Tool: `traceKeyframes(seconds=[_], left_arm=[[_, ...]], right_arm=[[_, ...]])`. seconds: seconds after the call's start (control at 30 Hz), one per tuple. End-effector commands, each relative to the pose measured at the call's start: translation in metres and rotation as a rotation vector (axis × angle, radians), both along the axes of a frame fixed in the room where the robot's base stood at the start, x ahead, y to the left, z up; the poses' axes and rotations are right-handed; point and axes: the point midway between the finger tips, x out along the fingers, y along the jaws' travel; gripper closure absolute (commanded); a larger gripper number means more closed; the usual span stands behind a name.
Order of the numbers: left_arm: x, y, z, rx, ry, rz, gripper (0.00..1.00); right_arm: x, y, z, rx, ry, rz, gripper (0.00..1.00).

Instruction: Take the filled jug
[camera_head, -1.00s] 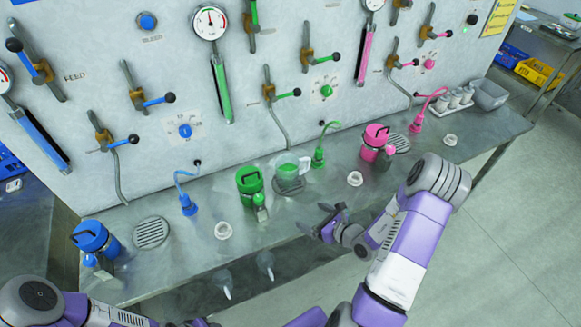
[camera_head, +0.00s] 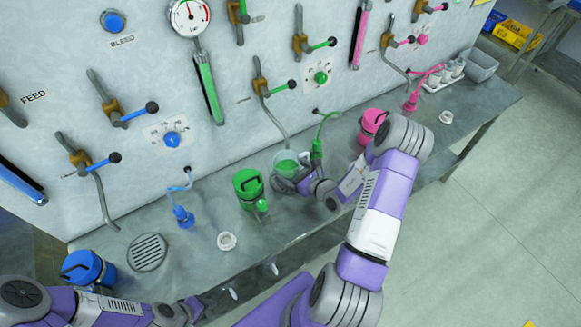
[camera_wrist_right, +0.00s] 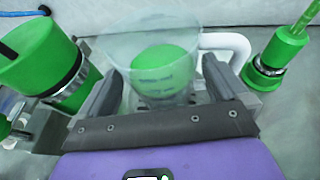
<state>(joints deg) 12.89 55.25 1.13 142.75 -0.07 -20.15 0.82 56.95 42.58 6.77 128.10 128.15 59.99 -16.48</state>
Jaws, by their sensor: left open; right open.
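The filled jug (camera_head: 286,160) is clear with green contents. It stands on the bench below the green valves. In the right wrist view the jug (camera_wrist_right: 150,52) is upright, and its white handle (camera_wrist_right: 236,44) points right. My right gripper (camera_head: 292,182) is at the near side of the jug. In the right wrist view its open fingers (camera_wrist_right: 163,88) lie left and right of the jug's lower part; I cannot tell whether they touch it. My left gripper (camera_head: 192,308) is open and low at the bottom of the head view, away from the jug.
A green canister (camera_head: 248,188) stands left of the jug, and a green nozzle (camera_head: 316,150) on a hose is close on its right. A pink canister (camera_head: 373,122) is partly behind my right arm. A white ring (camera_head: 227,241) lies on the bench.

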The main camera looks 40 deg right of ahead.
Motion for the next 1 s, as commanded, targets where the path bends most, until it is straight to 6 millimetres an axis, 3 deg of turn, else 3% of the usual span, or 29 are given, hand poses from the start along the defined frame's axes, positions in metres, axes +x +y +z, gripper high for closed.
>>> traceKeyframes(seconds=[0.2, 0.47, 0.83, 1.0], left_arm=[[0.000, 0.000, 0.001, 0.000, -0.001, 0.000, 0.57], [0.000, 0.000, 0.001, 0.000, -0.001, 0.000, 0.57], [0.000, 0.000, 0.001, 0.000, -0.001, 0.000, 0.57], [0.000, 0.000, 0.001, 0.000, -0.001, 0.000, 0.57]], right_arm=[[0.024, 0.003, -0.008, 0.000, 0.000, 0.000, 0.00], [0.025, 0.003, -0.009, 0.000, 0.001, 0.000, 0.02], [0.026, 0.003, -0.008, -0.001, -0.002, 0.000, 0.58], [0.025, 0.003, -0.008, -0.001, -0.002, 0.000, 0.58]])
